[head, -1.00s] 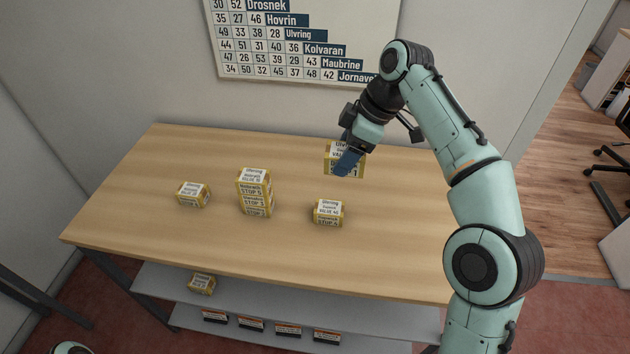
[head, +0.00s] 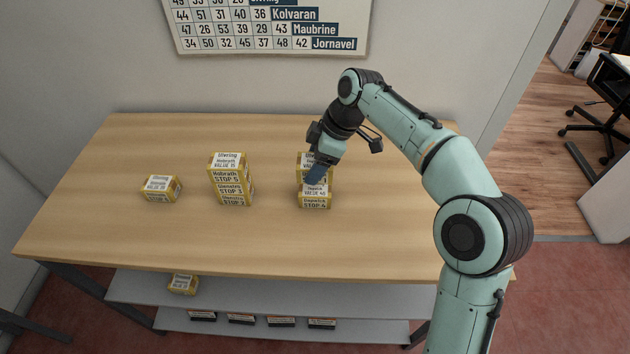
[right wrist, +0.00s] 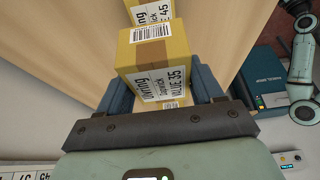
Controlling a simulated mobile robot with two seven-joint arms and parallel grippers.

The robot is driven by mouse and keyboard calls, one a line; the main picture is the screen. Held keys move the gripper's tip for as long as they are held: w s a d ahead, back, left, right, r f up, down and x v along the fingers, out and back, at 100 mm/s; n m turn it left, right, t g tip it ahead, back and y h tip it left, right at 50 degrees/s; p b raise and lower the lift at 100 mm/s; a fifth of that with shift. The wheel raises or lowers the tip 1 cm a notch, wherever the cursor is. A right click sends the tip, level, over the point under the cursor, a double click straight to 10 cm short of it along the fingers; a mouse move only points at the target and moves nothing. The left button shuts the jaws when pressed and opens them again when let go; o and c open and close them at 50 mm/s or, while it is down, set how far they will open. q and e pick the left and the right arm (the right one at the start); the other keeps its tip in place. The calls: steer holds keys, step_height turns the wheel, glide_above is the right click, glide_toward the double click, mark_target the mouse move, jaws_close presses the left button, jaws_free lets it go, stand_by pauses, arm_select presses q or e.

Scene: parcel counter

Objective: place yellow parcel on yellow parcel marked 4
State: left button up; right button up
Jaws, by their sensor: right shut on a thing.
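My right gripper (head: 316,175) is shut on a yellow parcel (head: 304,160) with white labels. The right wrist view shows this parcel (right wrist: 150,52) between the two blue fingers, with a label reading value 35. The yellow parcel marked stop 4 (head: 314,201) sits on the table just below the held one in the head view. It also shows past the held parcel in the right wrist view (right wrist: 148,10). The held parcel is above or slightly behind it; I cannot tell whether they touch. My left gripper is out of view.
A stack of yellow parcels (head: 231,185), with stop 5 and stop 3 labels, stands left of it on the wooden table (head: 120,225). A single yellow parcel (head: 161,188) lies farther left. Another parcel (head: 183,284) is on the grey shelf below. The table's right side is clear.

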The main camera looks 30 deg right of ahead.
steer(key=shift+f+b, duration=0.45)
steer(key=shift+f, duration=2.05)
steer(key=o, duration=1.1)
steer(key=shift+f, duration=0.1)
steer(key=shift+o, duration=0.2)
steer(key=p+v, duration=0.2)
steer(key=v, duration=1)
steer(key=shift+s, duration=0.15)
